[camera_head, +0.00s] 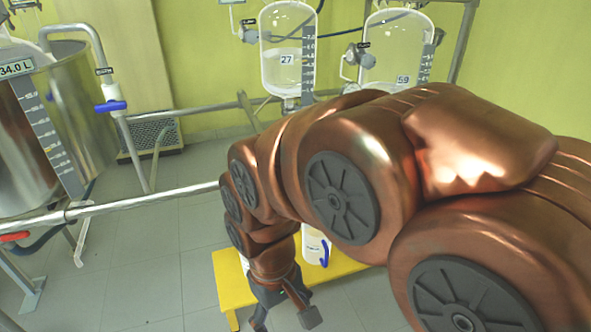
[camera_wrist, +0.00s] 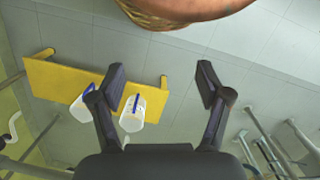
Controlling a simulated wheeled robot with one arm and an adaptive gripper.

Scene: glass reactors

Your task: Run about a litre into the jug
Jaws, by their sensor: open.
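A white jug with a blue handle (camera_head: 316,246) stands on a low yellow bench (camera_head: 232,288), partly hidden by my arm. In the wrist view two pale jugs are on the bench: one (camera_wrist: 131,118) just right of my left finger, the other (camera_wrist: 80,108) left of it. I cannot tell which matches the head view. My gripper (camera_head: 285,312) points down near the bench; its fingers are open and empty in the wrist view (camera_wrist: 160,82). Glass vessel 27 (camera_head: 287,70) and glass vessel 59 (camera_head: 392,60) hang at the back; vessel 27 seems to hold pale liquid.
A steel tank (camera_head: 75,90) with a scale and a 34.0 L label stands at left, beside a pipe with a blue valve handle (camera_head: 111,106). A horizontal rail (camera_head: 140,202) crosses the left. The tiled floor (camera_head: 150,265) there is clear.

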